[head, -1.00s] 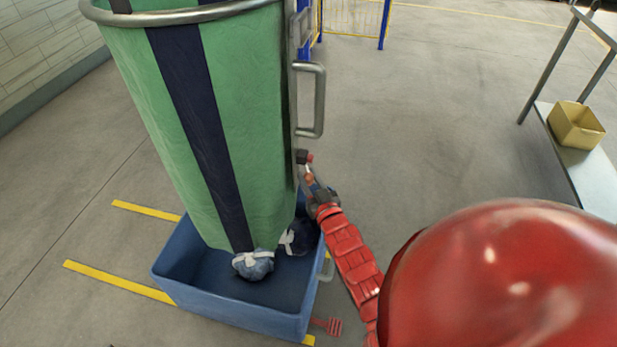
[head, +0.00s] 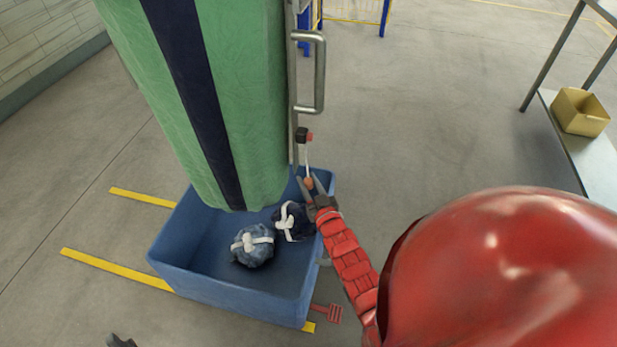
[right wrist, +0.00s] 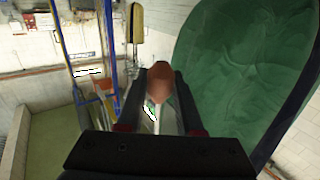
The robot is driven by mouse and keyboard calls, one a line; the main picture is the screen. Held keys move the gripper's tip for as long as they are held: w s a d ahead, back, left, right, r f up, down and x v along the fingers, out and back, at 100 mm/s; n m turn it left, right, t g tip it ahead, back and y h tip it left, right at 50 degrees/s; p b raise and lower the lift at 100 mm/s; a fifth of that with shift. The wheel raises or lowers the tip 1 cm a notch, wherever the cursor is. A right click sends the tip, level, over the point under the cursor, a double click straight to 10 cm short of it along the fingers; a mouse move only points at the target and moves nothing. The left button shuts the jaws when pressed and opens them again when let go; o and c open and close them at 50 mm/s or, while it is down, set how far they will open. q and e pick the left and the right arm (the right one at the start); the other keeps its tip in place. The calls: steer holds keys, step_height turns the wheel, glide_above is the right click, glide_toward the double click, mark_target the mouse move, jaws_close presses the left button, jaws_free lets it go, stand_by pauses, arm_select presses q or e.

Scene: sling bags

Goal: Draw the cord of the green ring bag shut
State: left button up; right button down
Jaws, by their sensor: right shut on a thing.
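The green bag (head: 250,110) with a dark blue stripe hangs upright over the blue bin. Its top and ring are out of the head view. Its green cloth (right wrist: 240,60) also fills the right of the right wrist view. A thin white cord (head: 307,160) runs down from a black and red fitting (head: 304,135) beside the bag to an orange knob (head: 308,183). My right gripper (head: 310,186) is shut on the knob, which shows between the fingers in the right wrist view (right wrist: 160,75). A dark tip at the bottom left edge looks like my left gripper (head: 120,341).
The blue bin (head: 225,300) stands below the bag, holding two dark blue bundles (head: 252,246) with white ties. A metal handle (head: 320,72) sticks out beside the bag. A bench (head: 570,150) with a yellow box (head: 580,111) stands at the right. Floor between is clear.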

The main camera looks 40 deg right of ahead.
steer(key=shift+s+f, duration=0.1)
steer(key=shift+f, duration=0.2)
steer(key=c, duration=0.5)
jaws_free()
steer(key=shift+c, duration=0.2)
steer(key=shift+r, duration=0.1)
steer(key=shift+s, duration=0.3)
steer(key=p+v, duration=0.6)
steer(key=v, duration=1)
steer(key=shift+s+a+r, duration=0.15)
steer(key=shift+s+a, duration=0.1)
steer(key=shift+s, duration=0.05)
